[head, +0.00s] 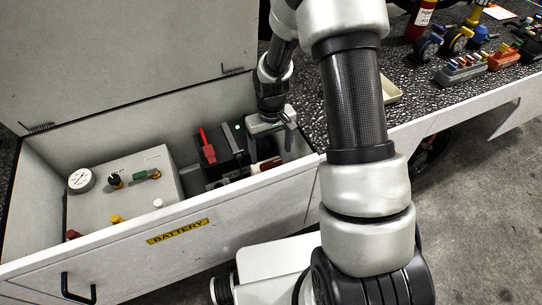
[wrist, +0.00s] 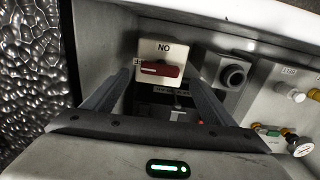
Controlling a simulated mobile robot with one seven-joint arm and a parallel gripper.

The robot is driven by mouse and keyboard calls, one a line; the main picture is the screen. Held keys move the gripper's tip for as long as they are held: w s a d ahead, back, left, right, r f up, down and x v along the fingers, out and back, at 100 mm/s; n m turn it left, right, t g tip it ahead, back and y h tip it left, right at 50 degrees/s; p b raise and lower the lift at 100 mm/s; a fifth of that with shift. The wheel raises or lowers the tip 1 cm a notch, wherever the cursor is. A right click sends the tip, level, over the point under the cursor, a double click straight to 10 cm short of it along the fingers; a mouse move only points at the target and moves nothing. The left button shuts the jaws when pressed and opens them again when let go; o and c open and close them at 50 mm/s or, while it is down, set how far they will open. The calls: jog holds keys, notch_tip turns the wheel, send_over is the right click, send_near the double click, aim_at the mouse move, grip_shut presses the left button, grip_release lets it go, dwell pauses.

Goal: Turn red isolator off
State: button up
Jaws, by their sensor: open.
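The red isolator (wrist: 160,69) is a dark red bar handle on a cream plate in the wrist view. The handle lies crosswise in the picture, below letters that read "NO". In the head view the isolator (head: 267,164) shows small inside the battery box, partly hidden by my gripper. My gripper (head: 271,145) is open and points down into the box's right end. In the wrist view my gripper (wrist: 159,77) has one finger on each side of the isolator, with nothing held. I cannot tell whether either finger touches the plate.
The open battery box (head: 262,193) has a raised lid (head: 120,60). A control panel (head: 150,165) with a gauge (head: 81,180) and knobs stands left inside it. A red part (head: 207,147) and dark blocks lie between. Tools stand on the deck at the right.

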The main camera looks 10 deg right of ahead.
aim_at(271, 163)
notch_tip(271, 163, up, 12)
jog(key=p, duration=0.1)
jog(key=shift+p, duration=0.4)
jog(key=shift+r, duration=0.1)
